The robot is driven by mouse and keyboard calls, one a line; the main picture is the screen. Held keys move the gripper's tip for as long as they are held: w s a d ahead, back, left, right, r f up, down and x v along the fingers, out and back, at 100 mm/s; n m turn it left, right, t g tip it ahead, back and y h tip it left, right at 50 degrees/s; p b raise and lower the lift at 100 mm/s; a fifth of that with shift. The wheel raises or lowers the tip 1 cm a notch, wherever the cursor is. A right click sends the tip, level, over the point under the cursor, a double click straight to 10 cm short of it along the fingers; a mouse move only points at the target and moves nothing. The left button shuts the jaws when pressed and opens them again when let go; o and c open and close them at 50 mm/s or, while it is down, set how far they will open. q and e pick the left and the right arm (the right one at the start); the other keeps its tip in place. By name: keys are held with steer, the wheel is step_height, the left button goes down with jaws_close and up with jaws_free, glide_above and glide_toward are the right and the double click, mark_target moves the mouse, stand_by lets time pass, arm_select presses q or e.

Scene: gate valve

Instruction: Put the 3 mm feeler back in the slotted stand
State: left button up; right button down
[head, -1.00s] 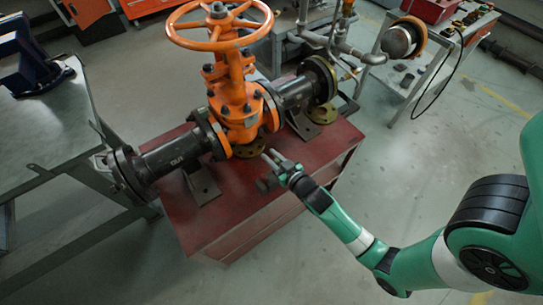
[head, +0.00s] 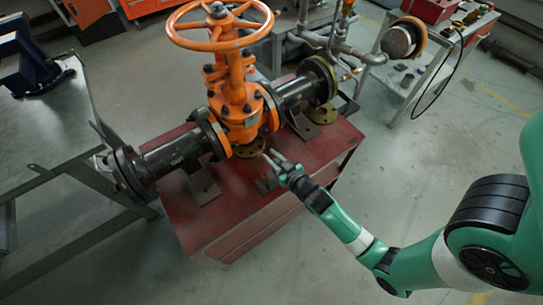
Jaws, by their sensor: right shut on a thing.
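My right gripper (head: 272,157) reaches in from the right over the red bench top, close to the round flange under the orange gate valve (head: 236,105). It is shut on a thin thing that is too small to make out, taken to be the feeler. A small dark block (head: 265,184), possibly the slotted stand, sits on the bench just below and left of the gripper; its slots cannot be made out. My left gripper is not in view.
The red bench (head: 228,215) has bare room along its front. Dark pipes run from the valve to both sides, on brackets. A grey metal table (head: 60,130) stands at the left, a cart (head: 440,60) with a round-topped item at the upper right.

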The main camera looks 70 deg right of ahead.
steer(key=shift+f+b, duration=0.45)
steer(key=shift+f, duration=0.05)
steer(key=shift+r, duration=0.1)
stand_by(0.3)
steer(key=shift+r+p, duration=0.4)
steer(key=shift+p, duration=0.15)
steer(key=shift+f, duration=0.15)
stand_by(1.3)
steer(key=shift+f+b, duration=0.3)
steer(key=shift+b, duration=0.15)
steer(key=shift+f+b, duration=1.9)
steer(key=shift+f, duration=0.2)
steer(key=c, duration=0.6)
jaws_free()
